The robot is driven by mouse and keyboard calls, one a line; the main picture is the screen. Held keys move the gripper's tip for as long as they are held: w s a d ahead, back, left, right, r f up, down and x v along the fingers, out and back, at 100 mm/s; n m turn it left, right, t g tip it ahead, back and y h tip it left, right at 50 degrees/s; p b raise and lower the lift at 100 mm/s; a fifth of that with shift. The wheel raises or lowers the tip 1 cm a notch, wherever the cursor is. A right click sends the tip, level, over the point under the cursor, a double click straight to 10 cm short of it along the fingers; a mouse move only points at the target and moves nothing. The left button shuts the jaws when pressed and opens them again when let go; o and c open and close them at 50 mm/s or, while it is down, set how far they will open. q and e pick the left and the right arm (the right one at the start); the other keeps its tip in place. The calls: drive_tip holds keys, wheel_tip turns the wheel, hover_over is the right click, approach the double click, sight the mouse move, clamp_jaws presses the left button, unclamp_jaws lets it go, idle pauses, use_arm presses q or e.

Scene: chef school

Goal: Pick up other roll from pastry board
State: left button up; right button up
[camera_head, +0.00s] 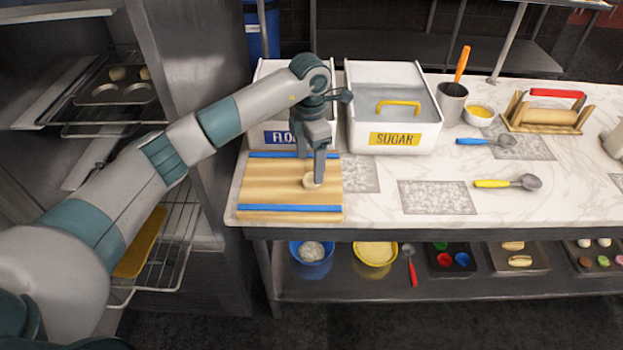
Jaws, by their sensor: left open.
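A small pale roll (311,183) sits on the right part of the wooden pastry board (265,190), which has blue strips along its far and near edges. My left gripper (318,177) points down over the board with its fingertips at the roll. The fingers hide part of the roll, and I cannot tell whether they touch it. The left gripper is open. Pale rolls (118,73) also lie in a muffin tin (115,93) on the rack at the left. My right gripper is not in view.
Bowls and trays fill the lower shelf (450,290).

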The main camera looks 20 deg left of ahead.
sight(311, 173)
use_arm(q)
drive_tip(key=shift+s+d+f+b, duration=0.1)
drive_tip(key=shift+f+b, duration=0.2)
drive_tip(key=shift+f, duration=0.85)
drive_tip(key=shift+s+d+f+b, duration=0.1)
drive_tip(key=shift+f+b, duration=0.2)
drive_tip(key=shift+f, duration=0.85)
drive_tip(key=shift+c, duration=0.4)
drive_tip(key=c, duration=1.1)
